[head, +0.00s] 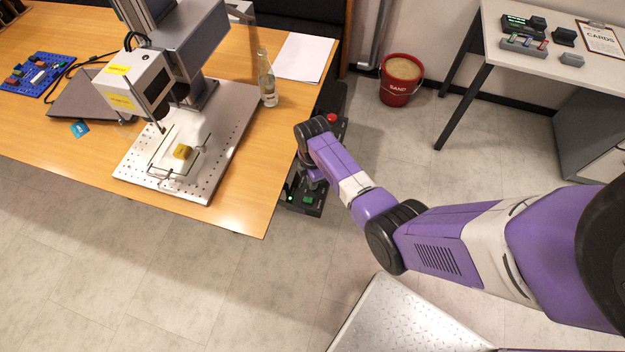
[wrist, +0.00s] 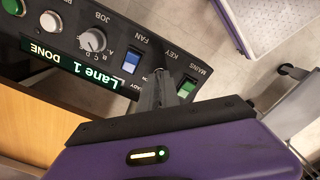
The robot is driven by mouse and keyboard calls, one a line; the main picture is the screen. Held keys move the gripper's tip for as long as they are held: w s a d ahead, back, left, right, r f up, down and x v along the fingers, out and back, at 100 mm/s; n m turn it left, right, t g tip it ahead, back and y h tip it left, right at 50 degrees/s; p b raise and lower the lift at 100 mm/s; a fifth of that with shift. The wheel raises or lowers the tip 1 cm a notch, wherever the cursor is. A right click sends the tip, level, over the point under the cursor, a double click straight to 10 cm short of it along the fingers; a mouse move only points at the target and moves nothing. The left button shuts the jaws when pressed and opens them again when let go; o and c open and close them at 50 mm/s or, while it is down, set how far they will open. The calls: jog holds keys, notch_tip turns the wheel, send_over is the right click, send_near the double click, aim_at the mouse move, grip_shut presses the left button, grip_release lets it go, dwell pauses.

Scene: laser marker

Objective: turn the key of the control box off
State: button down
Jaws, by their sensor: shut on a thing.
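The control box is a black panel that fills the upper left of the wrist view (wrist: 120,35); part of it shows beside the table in the head view (head: 312,208). My gripper (wrist: 166,80) reaches the panel at the KEY label, between the FAN and MAINS switches. Its fingers are shut on the key, which they hide almost fully, so I cannot tell its angle. In the head view my gripper (head: 314,180) is over the box, mostly hidden by my arm.
The blue FAN rocker (wrist: 131,62) and green MAINS switch (wrist: 187,88) flank my fingers. A grey JOB knob (wrist: 92,40) and a lit display (wrist: 60,65) reading "Lane 1 DONE" are close by. The wooden table (head: 235,205) edge and a glass bottle (head: 267,80) are left of my arm.

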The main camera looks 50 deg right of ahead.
jog(key=shift+n, duration=0.5)
jog(key=c, duration=1.6)
grip_release()
jog(key=shift+r, duration=3.95)
